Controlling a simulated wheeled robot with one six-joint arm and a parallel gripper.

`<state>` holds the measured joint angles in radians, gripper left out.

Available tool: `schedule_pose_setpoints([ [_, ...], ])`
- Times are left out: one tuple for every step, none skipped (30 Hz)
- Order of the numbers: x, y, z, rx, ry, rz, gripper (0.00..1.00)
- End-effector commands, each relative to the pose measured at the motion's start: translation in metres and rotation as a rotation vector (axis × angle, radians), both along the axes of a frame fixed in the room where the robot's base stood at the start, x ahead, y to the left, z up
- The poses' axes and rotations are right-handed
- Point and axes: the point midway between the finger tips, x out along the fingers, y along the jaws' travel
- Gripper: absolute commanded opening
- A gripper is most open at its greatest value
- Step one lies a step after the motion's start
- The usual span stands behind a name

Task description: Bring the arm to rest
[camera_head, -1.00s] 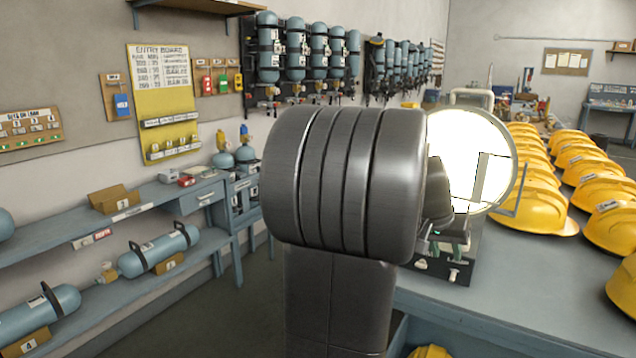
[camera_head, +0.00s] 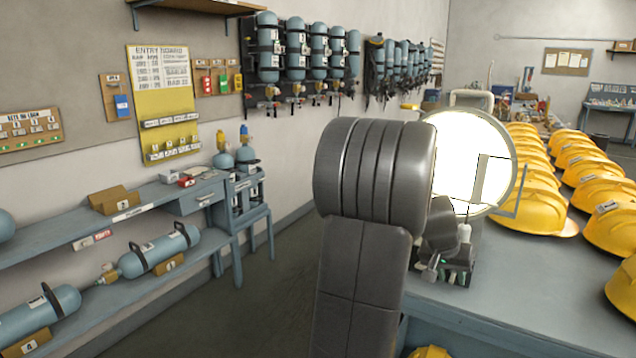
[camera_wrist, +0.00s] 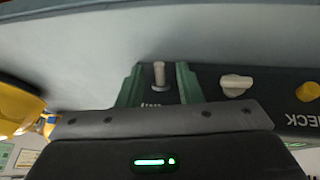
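My arm stands in the middle of the head view, its thick grey joint in front of the bench. My gripper (camera_head: 433,265) shows only in part, just right of that joint and above the bench, close to a dark test unit (camera_head: 460,268). In the wrist view, a dark body with a lit green bar and a grey plate with screws fill the bottom.
A grey-blue bench (camera_head: 540,280) carries rows of yellow helmets (camera_head: 540,207) and a bright round lamp or mirror (camera_head: 470,165). A shelf rack (camera_head: 60,233) with blue cylinders (camera_head: 160,250) stands left. The floor (camera_head: 270,305) between them is clear.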

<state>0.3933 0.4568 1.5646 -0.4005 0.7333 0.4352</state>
Motion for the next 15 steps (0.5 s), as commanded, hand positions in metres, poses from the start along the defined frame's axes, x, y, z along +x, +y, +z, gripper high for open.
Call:
schedule_pose_setpoints([
  [0.001, 0.000, 0.009, 0.006, 0.009, 0.001, 0.32],
  [0.001, 0.000, 0.009, 0.010, 0.015, 0.001, 0.32],
  [0.001, 0.000, 0.009, 0.015, 0.024, 0.001, 0.32],
  [0.001, 0.000, 0.010, 0.018, 0.029, 0.000, 0.32],
  [0.001, 0.000, 0.010, 0.022, 0.035, 0.000, 0.32],
  [0.001, 0.000, 0.011, 0.027, 0.044, 0.000, 0.32],
  [0.002, 0.000, 0.011, 0.031, 0.051, 0.000, 0.32],
  [0.002, 0.000, 0.011, 0.035, 0.057, 0.000, 0.32],
  [0.001, 0.000, 0.011, 0.041, 0.065, 0.000, 0.32],
  [0.000, 0.003, 0.017, 0.038, 0.058, 0.001, 0.32],
  [-0.001, 0.005, 0.022, 0.037, 0.057, 0.002, 0.32],
  [-0.003, 0.008, 0.029, 0.037, 0.057, 0.002, 0.32],
  [-0.005, 0.010, 0.034, 0.037, 0.057, 0.002, 0.32],
  [-0.006, 0.013, 0.040, 0.037, 0.057, 0.002, 0.32],
  [-0.007, 0.016, 0.046, 0.037, 0.058, 0.001, 0.32],
])
